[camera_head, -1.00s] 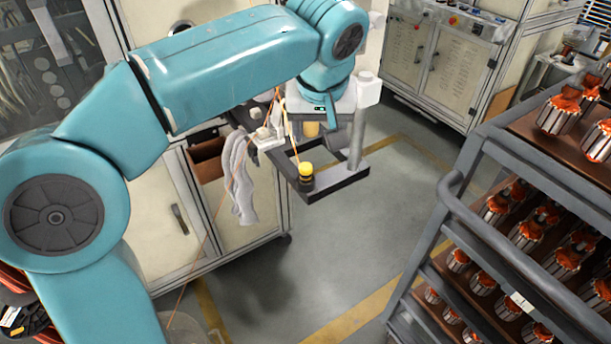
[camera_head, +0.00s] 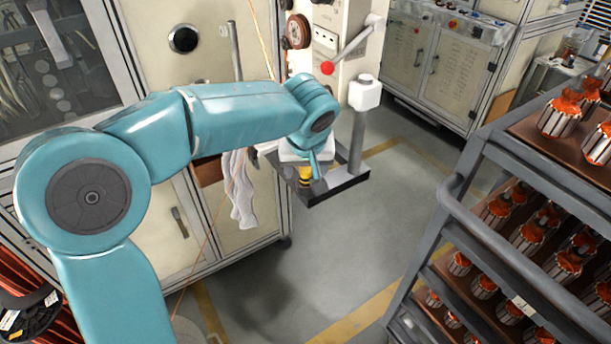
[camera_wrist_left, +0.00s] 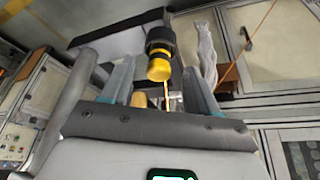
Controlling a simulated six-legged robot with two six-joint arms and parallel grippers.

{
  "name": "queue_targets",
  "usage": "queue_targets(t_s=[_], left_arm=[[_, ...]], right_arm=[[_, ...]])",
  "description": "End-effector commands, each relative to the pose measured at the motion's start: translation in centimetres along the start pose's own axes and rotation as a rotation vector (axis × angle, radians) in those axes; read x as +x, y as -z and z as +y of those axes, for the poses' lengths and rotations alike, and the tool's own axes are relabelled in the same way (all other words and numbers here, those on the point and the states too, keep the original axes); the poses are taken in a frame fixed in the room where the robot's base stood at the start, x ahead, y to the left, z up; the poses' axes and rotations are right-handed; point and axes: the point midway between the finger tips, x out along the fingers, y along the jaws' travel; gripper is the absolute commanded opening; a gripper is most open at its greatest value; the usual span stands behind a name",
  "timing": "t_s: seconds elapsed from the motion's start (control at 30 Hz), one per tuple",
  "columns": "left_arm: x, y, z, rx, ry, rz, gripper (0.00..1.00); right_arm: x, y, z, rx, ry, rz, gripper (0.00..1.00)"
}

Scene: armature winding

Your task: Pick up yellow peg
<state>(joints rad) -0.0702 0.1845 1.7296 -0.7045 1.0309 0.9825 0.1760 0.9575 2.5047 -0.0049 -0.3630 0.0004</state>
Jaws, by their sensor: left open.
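The yellow peg (camera_wrist_left: 158,68) shows in the left wrist view with a black upper part (camera_wrist_left: 160,38), between the two teal fingers of my left gripper (camera_wrist_left: 160,76). The fingers are open, one on each side; I cannot tell whether either touches it. In the head view the yellow peg (camera_head: 305,173) stands on the dark frame (camera_head: 340,188), partly hidden behind my left gripper (camera_head: 314,178). A second tan-yellow knob (camera_wrist_left: 138,99) sits near the gripper's base in the wrist view. My right gripper is not in view.
A grey post with a white cap (camera_head: 364,92) rises beside the frame. A white cloth (camera_head: 241,190) hangs left of it. A rack of copper-wound armatures (camera_head: 470,230) stands at the right. The floor (camera_head: 340,255) between them is clear.

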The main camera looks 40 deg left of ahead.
Motion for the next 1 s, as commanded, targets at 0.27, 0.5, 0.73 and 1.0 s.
queue_targets(t_s=[0.27,0.5,0.73,1.0], left_arm=[[1.9,0.1,0.1,0.001,-0.001,0.001,0.60],[1.8,0.1,0.1,0.001,-0.001,0.001,0.17],[1.8,0.1,0.1,0.001,0.000,0.001,0.00],[1.1,0.4,0.1,-0.001,-0.001,0.003,0.00]], right_arm=[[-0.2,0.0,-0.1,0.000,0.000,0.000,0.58],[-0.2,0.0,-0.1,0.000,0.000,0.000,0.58],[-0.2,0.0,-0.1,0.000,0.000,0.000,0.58],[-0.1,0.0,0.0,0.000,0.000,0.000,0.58]])
